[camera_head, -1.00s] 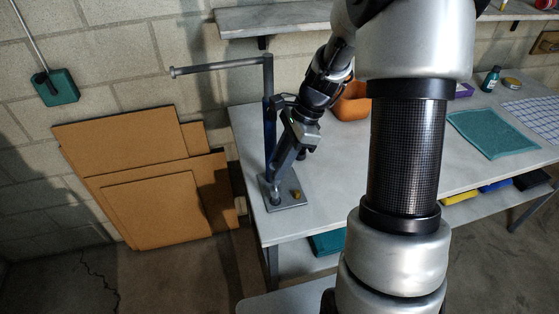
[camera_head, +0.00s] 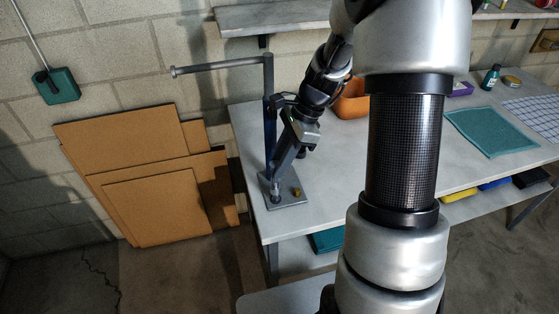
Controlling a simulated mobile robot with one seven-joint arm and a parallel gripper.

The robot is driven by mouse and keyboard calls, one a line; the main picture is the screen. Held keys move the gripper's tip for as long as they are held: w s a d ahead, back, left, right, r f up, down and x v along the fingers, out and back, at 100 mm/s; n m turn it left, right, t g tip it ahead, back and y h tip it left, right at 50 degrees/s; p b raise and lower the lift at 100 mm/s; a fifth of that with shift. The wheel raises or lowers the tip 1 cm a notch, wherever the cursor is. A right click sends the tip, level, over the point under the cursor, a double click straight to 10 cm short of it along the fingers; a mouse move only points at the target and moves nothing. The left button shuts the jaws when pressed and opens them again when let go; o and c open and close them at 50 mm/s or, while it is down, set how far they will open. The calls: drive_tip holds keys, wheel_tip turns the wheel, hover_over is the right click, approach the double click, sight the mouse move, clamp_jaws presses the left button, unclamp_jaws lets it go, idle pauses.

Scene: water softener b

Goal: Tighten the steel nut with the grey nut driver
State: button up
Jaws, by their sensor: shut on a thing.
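My gripper (camera_head: 277,177) points down and to the left over the grey base plate (camera_head: 292,202) of a post stand. It is shut on the grey nut driver (camera_head: 276,196), of which only a short lower part shows. The driver stands about upright over the left part of the plate, with its lower end at the plate. The steel nut is not visible; the driver and gripper cover that spot. A small brass-coloured piece (camera_head: 297,191) sits on the plate to the right of the driver.
The stand's blue post (camera_head: 269,110) rises right behind my gripper, with a grey horizontal bar (camera_head: 215,66) reaching left. An orange bin (camera_head: 351,104) and a teal mat (camera_head: 492,132) are on the table (camera_head: 330,190). Cardboard sheets (camera_head: 140,185) lean on the wall at left.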

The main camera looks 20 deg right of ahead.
drive_tip(key=shift+f, duration=0.15)
drive_tip(key=shift+f+b, duration=0.7)
drive_tip(key=shift+f, duration=0.4)
drive_tip(key=shift+s+m+t, duration=0.1)
drive_tip(key=shift+m+t, duration=0.3)
drive_tip(key=shift+m, duration=0.4)
wheel_tip(320, 180, up, 5)
drive_tip(key=p, duration=0.5)
drive_tip(key=shift+r, duration=0.15)
